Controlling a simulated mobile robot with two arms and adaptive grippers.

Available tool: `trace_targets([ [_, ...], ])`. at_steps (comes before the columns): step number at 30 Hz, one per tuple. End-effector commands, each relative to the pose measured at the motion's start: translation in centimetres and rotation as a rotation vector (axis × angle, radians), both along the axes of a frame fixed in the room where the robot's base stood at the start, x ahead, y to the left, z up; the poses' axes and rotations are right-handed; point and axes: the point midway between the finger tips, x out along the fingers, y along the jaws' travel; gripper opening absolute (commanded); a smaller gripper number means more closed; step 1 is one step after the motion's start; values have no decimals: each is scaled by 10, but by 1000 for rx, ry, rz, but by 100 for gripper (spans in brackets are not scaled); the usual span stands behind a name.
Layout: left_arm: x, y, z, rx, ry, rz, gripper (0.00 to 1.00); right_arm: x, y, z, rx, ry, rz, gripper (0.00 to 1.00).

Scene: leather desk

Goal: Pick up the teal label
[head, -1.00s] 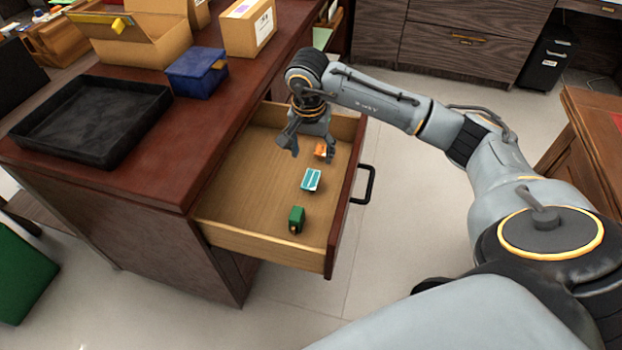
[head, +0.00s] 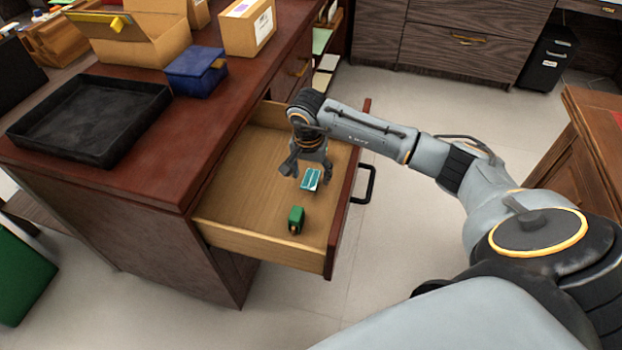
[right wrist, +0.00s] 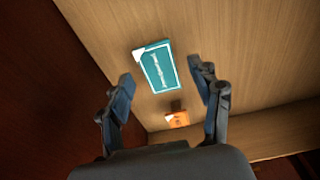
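The teal label (head: 311,179) is a small flat teal block with a white-edged face, lying in the open drawer (head: 248,180). In the right wrist view the teal label (right wrist: 158,68) lies ahead of my right gripper, roughly between the lines of its fingers and beyond their tips. My right gripper (head: 308,176) is open and empty. It hangs over the drawer, fingers pointing down, just above and behind the label; the right wrist view shows its spread fingers (right wrist: 164,88). My left gripper is not in view.
A green block (head: 296,219) stands in the drawer's near part. An orange block (right wrist: 178,119) lies near the teal label; the arm hides it in the head view. The drawer front has a black handle (head: 367,184). A black tray (head: 88,120) and a blue box (head: 195,73) sit on the desk.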

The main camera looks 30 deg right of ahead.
Motion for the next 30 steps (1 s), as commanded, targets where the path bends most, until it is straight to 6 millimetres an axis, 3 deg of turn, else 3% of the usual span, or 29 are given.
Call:
trace_targets([
  [1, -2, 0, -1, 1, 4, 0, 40, 0, 0, 0, 0, 0, 0, 54],
  [5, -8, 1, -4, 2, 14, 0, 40, 0, 0, 0, 0, 0, 0, 29],
  [6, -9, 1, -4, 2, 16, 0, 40, 0, 0, 0, 0, 0, 0, 26],
  [17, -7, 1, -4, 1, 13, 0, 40, 0, 0, 4, -1, -1, 0, 26],
  [23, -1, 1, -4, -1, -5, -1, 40, 1, -1, 36, -3, -5, 0, 26],
  [30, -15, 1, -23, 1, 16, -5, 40, 1, 0, 82, -1, -5, 0, 26],
])
